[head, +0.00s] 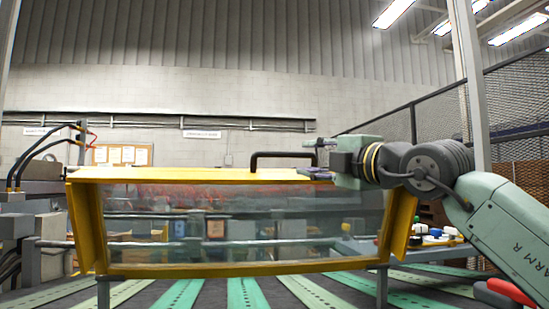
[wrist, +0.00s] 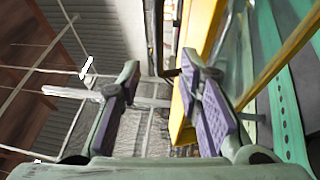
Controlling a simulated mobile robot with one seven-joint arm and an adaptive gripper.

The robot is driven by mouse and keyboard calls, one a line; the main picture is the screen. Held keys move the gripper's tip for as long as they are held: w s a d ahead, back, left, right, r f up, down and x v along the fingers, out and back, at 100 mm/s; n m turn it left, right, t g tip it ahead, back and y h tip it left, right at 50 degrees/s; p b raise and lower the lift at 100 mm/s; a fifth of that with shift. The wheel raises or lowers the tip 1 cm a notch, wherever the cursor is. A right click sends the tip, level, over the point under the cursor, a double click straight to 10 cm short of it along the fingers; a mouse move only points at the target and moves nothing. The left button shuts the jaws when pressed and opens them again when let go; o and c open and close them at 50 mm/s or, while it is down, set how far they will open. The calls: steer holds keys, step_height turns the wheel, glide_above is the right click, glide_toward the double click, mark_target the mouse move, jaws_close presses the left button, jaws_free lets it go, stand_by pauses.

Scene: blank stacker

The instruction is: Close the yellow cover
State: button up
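The yellow cover (head: 190,174) is a yellow frame with a clear panel, seen across the middle of the head view. A black bar handle (head: 283,154) stands on its top edge. My gripper (head: 311,157) is at the right end of this handle, with one finger above and one near the yellow top. In the wrist view my gripper (wrist: 160,82) is open, its purple pads wide apart. The yellow frame (wrist: 203,25) passes behind the right finger.
A mesh fence (head: 510,90) and a grey post (head: 468,70) stand at the right. Black hoses (head: 40,150) are at the left. A table with small coloured items (head: 430,235) is at the right behind the cover. Green striped conveyor strips (head: 240,292) lie below.

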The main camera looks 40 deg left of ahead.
mark_target(286, 155)
steer(key=p+x, duration=0.1)
steer(key=x, duration=0.2)
steer(key=p+x, duration=0.2)
steer(key=x, duration=0.1)
steer(key=p+x, duration=0.2)
steer(key=x, duration=0.1)
steer(key=shift+a+r, duration=0.3)
steer(key=shift+w+a+f, duration=0.1)
steer(key=shift+w+a, duration=0.1)
steer(key=shift+a, duration=0.25)
jaws_close()
